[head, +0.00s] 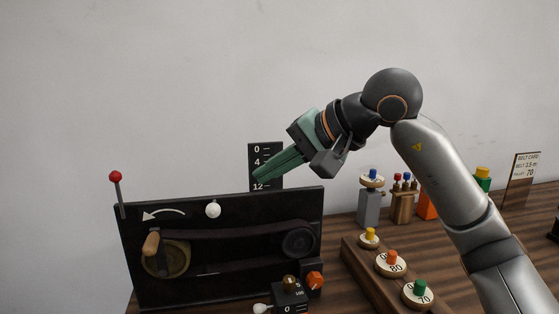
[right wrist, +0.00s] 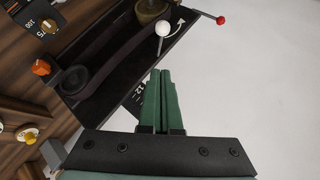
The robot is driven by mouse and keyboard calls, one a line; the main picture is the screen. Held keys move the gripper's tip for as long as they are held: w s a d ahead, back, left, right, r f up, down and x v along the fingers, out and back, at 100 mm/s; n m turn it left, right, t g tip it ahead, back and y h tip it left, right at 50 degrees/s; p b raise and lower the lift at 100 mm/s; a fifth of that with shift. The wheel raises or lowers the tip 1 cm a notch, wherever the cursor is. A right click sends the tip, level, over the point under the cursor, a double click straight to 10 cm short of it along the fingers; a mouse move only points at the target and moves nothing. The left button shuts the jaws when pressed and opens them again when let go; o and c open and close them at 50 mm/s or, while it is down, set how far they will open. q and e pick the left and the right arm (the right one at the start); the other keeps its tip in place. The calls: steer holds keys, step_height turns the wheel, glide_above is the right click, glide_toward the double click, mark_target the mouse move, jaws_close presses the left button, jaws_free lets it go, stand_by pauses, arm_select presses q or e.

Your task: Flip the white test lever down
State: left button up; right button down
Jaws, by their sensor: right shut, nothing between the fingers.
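A white ball-ended lever (head: 213,209) stands on the upper part of the black belt panel (head: 135,225). It also shows in the right wrist view (right wrist: 162,29), above and beyond my fingertips, with a pale stem. A second white-tipped handle (head: 262,308) sticks out left of a small black box at the panel's lower right. No label shows which one is the test lever. My right gripper (head: 255,181) has green fingers, shut and empty, by the panel's top edge, right of the ball and apart from it; it fills the right wrist view's middle (right wrist: 160,72). My left gripper is out of view.
A red-knobbed lever (head: 115,177) rises at the panel's left end. A dark scale plate (head: 265,152) stands behind my fingers. A wooden rack (head: 375,281) of numbered discs lies right of the panel. Blocks and small stands crowd the back right.

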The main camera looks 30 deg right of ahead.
mark_target(214, 207)
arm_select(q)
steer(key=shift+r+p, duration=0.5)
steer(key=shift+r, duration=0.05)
arm_select(e)
steer(key=w+a+f, duration=0.3)
steer(key=a+f, duration=0.1)
steer(key=a, duration=0.1)
steer(key=shift+w+f, duration=0.25)
steer(key=shift+f, duration=0.1)
arm_select(q)
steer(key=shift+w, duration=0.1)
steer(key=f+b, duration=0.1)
steer(key=b, duration=0.1)
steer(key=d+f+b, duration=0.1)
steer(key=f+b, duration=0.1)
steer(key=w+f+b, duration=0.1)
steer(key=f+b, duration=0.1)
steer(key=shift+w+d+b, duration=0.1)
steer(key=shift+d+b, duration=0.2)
steer(key=shift+b, duration=0.1)
arm_select(e)
steer(key=shift+s+a+f+n+t, duration=0.1)
steer(key=shift+s+f+n+t, duration=0.15)
steer(key=shift+f+t, duration=0.35)
steer(key=shift+s+a+f+n+t, duration=0.15)
steer(key=shift+s+f+t, duration=0.15)
steer(key=shift+f+t, duration=0.25)
steer(key=shift+r, duration=0.1)
